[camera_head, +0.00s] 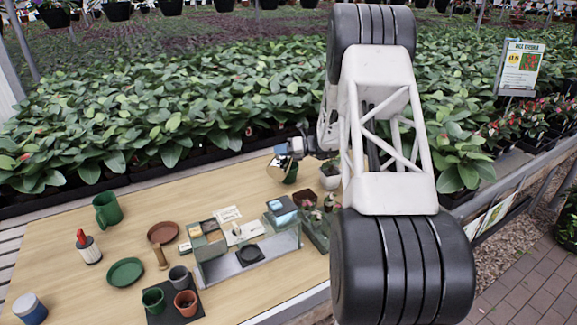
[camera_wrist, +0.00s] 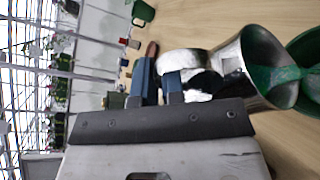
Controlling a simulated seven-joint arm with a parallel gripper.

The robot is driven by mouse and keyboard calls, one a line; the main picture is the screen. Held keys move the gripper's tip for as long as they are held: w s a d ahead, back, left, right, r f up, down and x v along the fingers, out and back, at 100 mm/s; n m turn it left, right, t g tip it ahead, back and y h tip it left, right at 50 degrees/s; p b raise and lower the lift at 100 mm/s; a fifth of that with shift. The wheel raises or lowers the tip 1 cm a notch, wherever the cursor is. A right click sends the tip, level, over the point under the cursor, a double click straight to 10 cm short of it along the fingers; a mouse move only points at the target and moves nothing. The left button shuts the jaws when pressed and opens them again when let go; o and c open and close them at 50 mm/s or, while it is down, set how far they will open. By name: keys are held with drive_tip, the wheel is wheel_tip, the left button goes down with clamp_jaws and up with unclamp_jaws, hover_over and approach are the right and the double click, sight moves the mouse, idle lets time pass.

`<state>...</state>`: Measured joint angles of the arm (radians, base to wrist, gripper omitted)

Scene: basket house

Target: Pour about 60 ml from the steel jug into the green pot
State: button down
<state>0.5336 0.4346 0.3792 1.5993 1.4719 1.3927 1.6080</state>
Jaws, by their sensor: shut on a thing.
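My gripper (camera_head: 298,148) is at the back of the table, shut on the handle of the steel jug (camera_head: 277,168). In the wrist view my gripper's blue fingers (camera_wrist: 160,85) meet the shiny jug (camera_wrist: 232,72), which is tilted with its mouth toward the green pot (camera_wrist: 308,52). The jug's lip is close to the pot's rim. Pale green shows across the jug's mouth; I cannot tell liquid from reflection. In the head view the green pot (camera_head: 291,174) is partly hidden by the jug. Its inside and fill level are hidden.
A white pot (camera_head: 330,178) with a plant stands just right. A clear-sided stand (camera_head: 225,268) is in front. Small pots stand on a dark mat (camera_head: 160,318). A green jug (camera_head: 107,209), a green saucer (camera_head: 126,271) and a brown saucer (camera_head: 162,232) are left. The back left tabletop is clear.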

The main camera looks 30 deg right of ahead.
sight(276, 165)
drive_tip(key=shift+w+d+r+m, duration=0.3)
drive_tip(key=shift+w+d, duration=0.05)
drive_tip(key=shift+d, duration=0.1)
idle(0.8)
drive_tip(key=shift+a, duration=0.1)
drive_tip(key=shift+s+a+f+n, duration=0.4)
drive_tip(key=shift+s+a, duration=0.1)
drive_tip(key=shift+a, duration=0.1)
drive_tip(key=shift+s+a+f+n, duration=0.25)
drive_tip(key=shift+s+a+n, duration=0.15)
drive_tip(key=shift+s+a, duration=0.15)
drive_tip(key=shift+s+a+n+h, duration=0.4)
drive_tip(key=shift+a+n+h, duration=0.15)
drive_tip(key=shift+n+h, duration=0.15)
drive_tip(key=shift+f, duration=0.1)
drive_tip(key=shift+s+a+f+n+h, duration=0.15)
drive_tip(key=shift+s+a+f+n, duration=0.05)
drive_tip(key=shift+f+n, duration=0.15)
drive_tip(key=shift+s+a+f+n+h, duration=0.15)
drive_tip(key=shift+a+f+n, duration=0.1)
drive_tip(key=shift+f, duration=0.1)
drive_tip(key=shift+f+t, duration=0.2)
drive_tip(key=shift+t, duration=0.1)
